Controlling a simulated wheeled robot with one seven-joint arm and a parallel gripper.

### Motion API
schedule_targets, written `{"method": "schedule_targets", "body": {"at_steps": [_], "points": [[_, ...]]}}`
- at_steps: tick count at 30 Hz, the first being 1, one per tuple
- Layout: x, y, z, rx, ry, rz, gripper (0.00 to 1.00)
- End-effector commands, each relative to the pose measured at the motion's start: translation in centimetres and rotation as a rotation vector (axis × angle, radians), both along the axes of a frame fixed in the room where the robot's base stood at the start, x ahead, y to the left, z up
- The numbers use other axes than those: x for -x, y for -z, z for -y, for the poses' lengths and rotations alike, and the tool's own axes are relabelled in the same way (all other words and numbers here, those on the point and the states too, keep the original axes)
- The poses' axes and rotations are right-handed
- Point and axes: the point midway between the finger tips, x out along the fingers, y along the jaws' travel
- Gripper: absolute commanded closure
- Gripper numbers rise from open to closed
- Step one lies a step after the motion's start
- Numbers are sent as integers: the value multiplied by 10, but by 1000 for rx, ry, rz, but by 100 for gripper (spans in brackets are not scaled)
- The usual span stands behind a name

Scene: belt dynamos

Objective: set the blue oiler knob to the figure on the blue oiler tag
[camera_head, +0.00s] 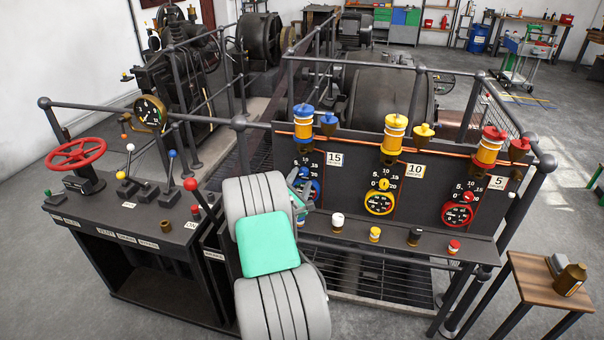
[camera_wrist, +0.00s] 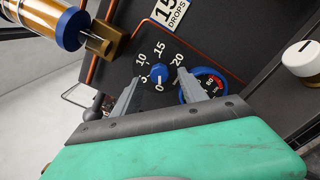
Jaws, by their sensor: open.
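The blue oiler knob (camera_wrist: 158,76) is a small round knob in the wrist view, with a scale of 0, 5, 10, 15 and 20 around it. A white mark on it appears to face the 0; the exact setting is hard to read. The blue oiler tag (camera_head: 335,159) reads 15; in the wrist view the tag (camera_wrist: 170,12) reads 15 drops, partly cut off. My gripper (camera_wrist: 163,93) is open, its fingers on either side of the knob with no visible contact. In the head view my gripper (camera_head: 302,192) partly covers this dial.
A blue-rimmed gauge (camera_wrist: 205,84) sits close beside the knob, near one finger. A blue-banded oiler (camera_head: 303,122) stands above. Yellow (camera_head: 383,185) and red (camera_head: 467,197) knobs are farther right on the panel. A ledge (camera_head: 395,247) with several small capped knobs runs below.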

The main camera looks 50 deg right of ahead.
Motion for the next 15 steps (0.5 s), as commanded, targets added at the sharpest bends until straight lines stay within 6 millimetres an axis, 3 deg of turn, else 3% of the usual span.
{"method": "schedule_targets", "body": {"at_steps": [6, 13, 15], "points": [[-10, -1, 22, -1, 0, 2, 50], [-11, 0, 22, -1, -1, 2, 50], [-11, 0, 22, -2, -1, 2, 56]]}}
